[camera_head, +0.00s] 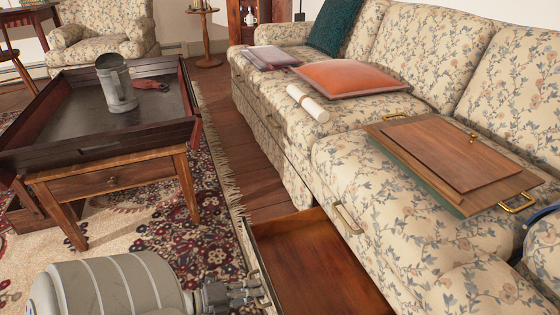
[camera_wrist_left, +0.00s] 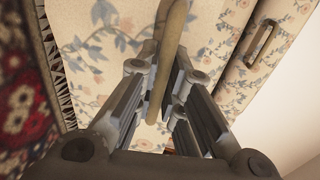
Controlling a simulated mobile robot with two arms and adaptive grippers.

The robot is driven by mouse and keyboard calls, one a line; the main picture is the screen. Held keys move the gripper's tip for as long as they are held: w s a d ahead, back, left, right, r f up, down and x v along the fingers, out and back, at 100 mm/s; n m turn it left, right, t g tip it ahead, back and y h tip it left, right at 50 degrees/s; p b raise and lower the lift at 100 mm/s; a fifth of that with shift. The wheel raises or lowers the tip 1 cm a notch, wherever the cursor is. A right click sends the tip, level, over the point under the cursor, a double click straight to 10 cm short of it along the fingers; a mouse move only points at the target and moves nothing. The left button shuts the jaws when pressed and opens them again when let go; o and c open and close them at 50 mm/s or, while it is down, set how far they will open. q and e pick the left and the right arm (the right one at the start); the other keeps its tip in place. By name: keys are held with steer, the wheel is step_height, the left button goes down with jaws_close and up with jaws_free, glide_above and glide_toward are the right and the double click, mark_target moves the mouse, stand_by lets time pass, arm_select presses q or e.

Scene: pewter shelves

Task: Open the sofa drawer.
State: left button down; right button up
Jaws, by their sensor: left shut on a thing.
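The floral sofa (camera_head: 385,185) fills the right side of the head view. Its near drawer (camera_head: 310,262) stands pulled out from the base, with bare brown wood inside and nothing in the part that shows. My left gripper (camera_head: 248,291) is at the drawer's front, low at the picture's bottom. In the left wrist view my left gripper (camera_wrist_left: 163,92) is shut around a pale bar handle (camera_wrist_left: 170,45) on the floral drawer front. In the head view this handle is mostly hidden by the fingers. My right gripper is not in view.
A wooden coffee table (camera_head: 115,182) with a dark tray top stands at left, bearing a grey metal can (camera_head: 116,85). A strip of wood floor (camera_head: 245,150) lies between rug and sofa. Another handle (camera_head: 347,218) is on the sofa base above the drawer.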

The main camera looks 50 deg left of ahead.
arm_select(q)
steer(key=shift+f+v, duration=0.15)
steer(key=shift+v, duration=0.7)
steer(key=shift+f+v, duration=0.15)
steer(key=shift+v, duration=0.7)
steer(key=shift+f+v, duration=0.2)
steer(key=shift+v, duration=0.65)
steer(key=shift+s, duration=0.1)
steer(key=c, duration=1.5)
jaws_free()
steer(key=shift+c, duration=0.2)
steer(key=v, duration=1.2)
